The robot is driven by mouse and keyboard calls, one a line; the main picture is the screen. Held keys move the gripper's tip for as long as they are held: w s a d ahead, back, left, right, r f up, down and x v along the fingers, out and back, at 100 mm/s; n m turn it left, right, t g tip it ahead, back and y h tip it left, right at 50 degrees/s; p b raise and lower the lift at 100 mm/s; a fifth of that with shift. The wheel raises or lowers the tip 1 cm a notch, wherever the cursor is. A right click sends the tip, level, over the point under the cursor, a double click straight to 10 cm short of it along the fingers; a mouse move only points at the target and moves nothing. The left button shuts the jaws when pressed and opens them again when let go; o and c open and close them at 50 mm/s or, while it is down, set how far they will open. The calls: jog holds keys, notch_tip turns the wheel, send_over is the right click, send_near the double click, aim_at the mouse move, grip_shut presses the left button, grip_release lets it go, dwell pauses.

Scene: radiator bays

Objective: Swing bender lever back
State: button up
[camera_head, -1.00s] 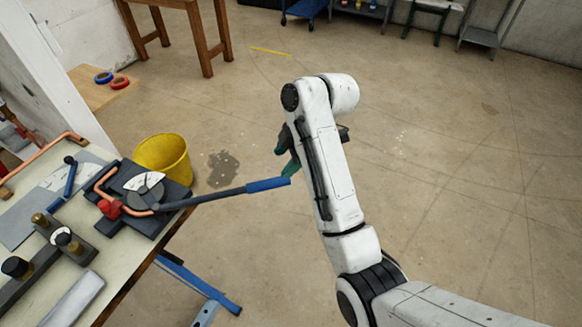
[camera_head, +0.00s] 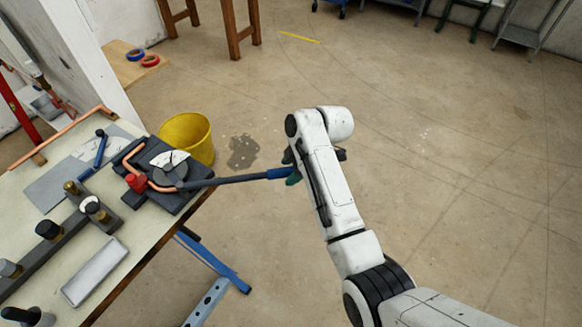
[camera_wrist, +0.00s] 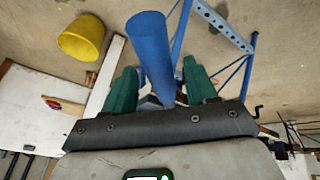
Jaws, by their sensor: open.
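The pipe bender (camera_head: 150,186) sits at the right edge of the workbench, with a copper pipe (camera_head: 131,156) bent around its round former. Its long dark lever (camera_head: 232,179) reaches out right over the floor and ends in a blue grip (camera_head: 279,173). My gripper (camera_head: 293,175) is at the outer end of this grip, partly hidden by my arm. In the wrist view the blue grip (camera_wrist: 151,52) lies between the two green fingers of my gripper (camera_wrist: 161,92). The fingers stand apart, with a gap visible at the right finger; contact at the left is unclear.
The workbench (camera_head: 140,250) holds a dark bar with several fittings, a grey tray (camera_head: 95,271) and a smaller blue-handled tool (camera_head: 94,157). A yellow bucket (camera_head: 187,137) stands behind the bender. A blue stand leg (camera_head: 213,262) is below the lever. The floor to the right is clear.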

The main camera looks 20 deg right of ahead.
grip_shut()
dwell(0.4)
